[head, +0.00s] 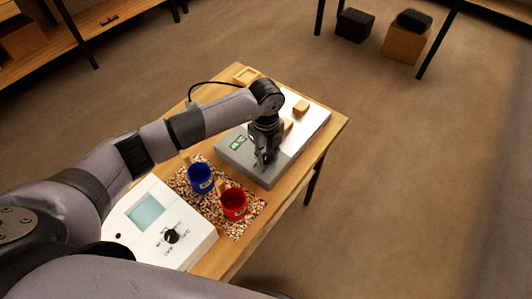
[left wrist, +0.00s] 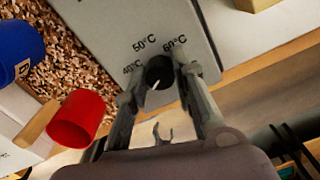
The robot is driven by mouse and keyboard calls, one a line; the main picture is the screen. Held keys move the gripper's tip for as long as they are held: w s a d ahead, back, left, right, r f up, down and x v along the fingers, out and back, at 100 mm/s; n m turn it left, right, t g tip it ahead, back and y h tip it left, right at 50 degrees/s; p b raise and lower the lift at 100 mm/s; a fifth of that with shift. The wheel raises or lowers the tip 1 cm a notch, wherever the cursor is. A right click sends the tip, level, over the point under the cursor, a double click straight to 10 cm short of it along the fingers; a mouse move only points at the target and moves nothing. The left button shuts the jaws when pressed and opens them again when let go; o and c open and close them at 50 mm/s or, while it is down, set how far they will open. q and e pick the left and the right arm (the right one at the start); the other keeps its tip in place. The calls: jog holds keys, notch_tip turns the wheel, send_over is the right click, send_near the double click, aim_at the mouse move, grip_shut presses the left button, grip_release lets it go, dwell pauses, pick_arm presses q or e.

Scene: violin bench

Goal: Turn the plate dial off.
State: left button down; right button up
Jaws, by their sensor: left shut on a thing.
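The plate dial (left wrist: 159,71) is a small black knob on the grey front of the hot plate (head: 240,167), with 40, 50 and 60 °C printed around it. A pale mark on the dial points to the lower left in the left wrist view. My left gripper (head: 265,159) reaches down to the front of the plate and is shut on the dial; in the left wrist view its fingers (left wrist: 162,77) stand on either side of it. In the head view the gripper hides the dial. My right gripper is not in view.
A blue cup (head: 200,178) and a red cup (head: 233,204) stand on a speckled mat (head: 250,213) near the plate. A white box (head: 148,237) with a screen and black knob sits at the near end. Wooden blocks (head: 301,107) lie on the plate's white top.

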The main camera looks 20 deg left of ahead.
aim_at(266, 156)
pick_arm(q)
jog(key=shift+n, duration=0.3)
jog(key=c, duration=1.3)
grip_release()
jog(key=shift+c, duration=0.2)
notch_tip(266, 156, up, 12)
